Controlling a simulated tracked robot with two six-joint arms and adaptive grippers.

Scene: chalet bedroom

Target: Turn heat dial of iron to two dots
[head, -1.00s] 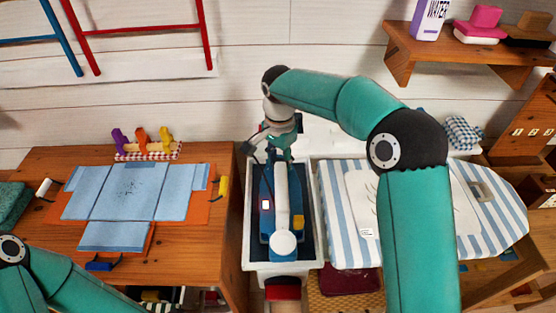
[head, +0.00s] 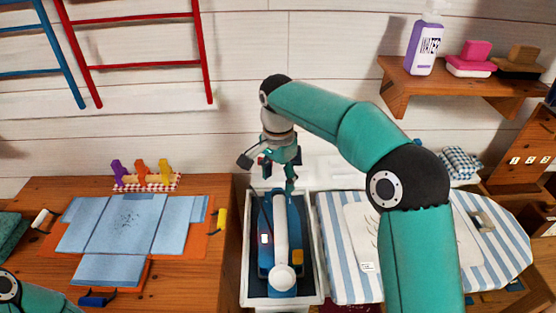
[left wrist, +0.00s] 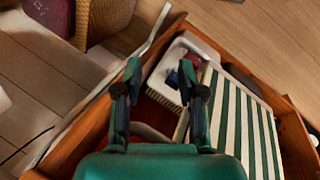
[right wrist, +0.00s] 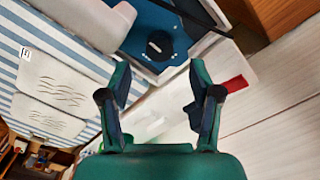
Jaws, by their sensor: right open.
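The blue iron with its white handle (head: 280,235) lies in a white-rimmed tray (head: 251,285) below my right gripper. A small light glows on its left side, and a yellow part shows on its right. My right gripper (head: 291,180) is at the iron's far end, open and empty. The right wrist view shows its spread fingers (right wrist: 158,82) and a dark round knob (right wrist: 160,43) on a blue surface beyond them; its marks are too small to read. The fingers look apart from the knob. My left gripper (left wrist: 160,68) is open and empty above an open drawer.
A striped ironing board (head: 340,285) stands right of the tray, with a folded white cloth on it. The wooden desk (head: 200,285) with a blue cloth is at left. The drawer (left wrist: 290,140) holds a brush and striped fabric. A shelf (head: 395,95) carries a water bottle.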

